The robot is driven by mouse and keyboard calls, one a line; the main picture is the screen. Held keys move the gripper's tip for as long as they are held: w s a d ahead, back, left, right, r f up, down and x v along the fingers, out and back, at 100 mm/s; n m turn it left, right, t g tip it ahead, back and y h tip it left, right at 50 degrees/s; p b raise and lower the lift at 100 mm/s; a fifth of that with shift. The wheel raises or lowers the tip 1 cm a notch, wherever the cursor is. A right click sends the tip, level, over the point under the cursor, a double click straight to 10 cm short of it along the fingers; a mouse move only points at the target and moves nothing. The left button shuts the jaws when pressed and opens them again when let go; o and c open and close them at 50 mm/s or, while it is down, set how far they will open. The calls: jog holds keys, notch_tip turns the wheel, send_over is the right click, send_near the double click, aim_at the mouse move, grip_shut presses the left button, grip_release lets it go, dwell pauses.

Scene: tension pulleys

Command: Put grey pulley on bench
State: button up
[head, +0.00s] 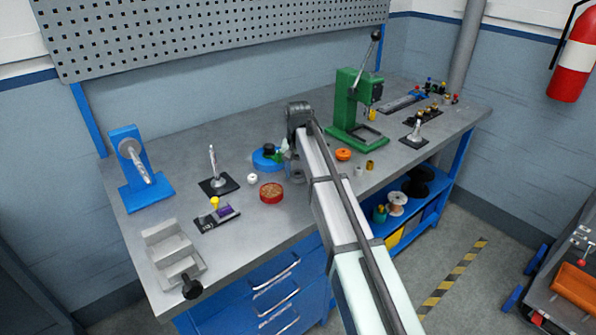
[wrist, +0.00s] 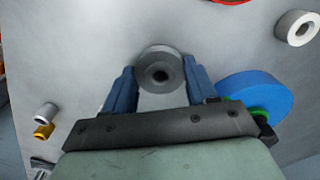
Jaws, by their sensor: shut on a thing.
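In the wrist view the grey pulley (wrist: 160,70), a round disc with a dark centre hole, sits between the two blue fingers of my gripper (wrist: 158,66). The gripper is shut on it, with a finger at each side. The pulley is over the grey bench top (wrist: 90,50). I cannot tell whether it touches the surface.
A blue disc (wrist: 258,92) lies close to the right finger. A pale ring (wrist: 297,27) is at upper right. Small white (wrist: 47,112) and gold (wrist: 43,131) cylinders stand at left. A red round tin (head: 271,192) and green press (head: 355,110) are on the bench.

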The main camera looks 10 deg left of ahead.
jog(key=shift+f, duration=0.1)
jog(key=o, duration=1.1)
jog(key=shift+c, duration=0.2)
notch_tip(320, 180, up, 12)
jog(key=shift+r, duration=0.2)
jog(key=shift+o, duration=0.2)
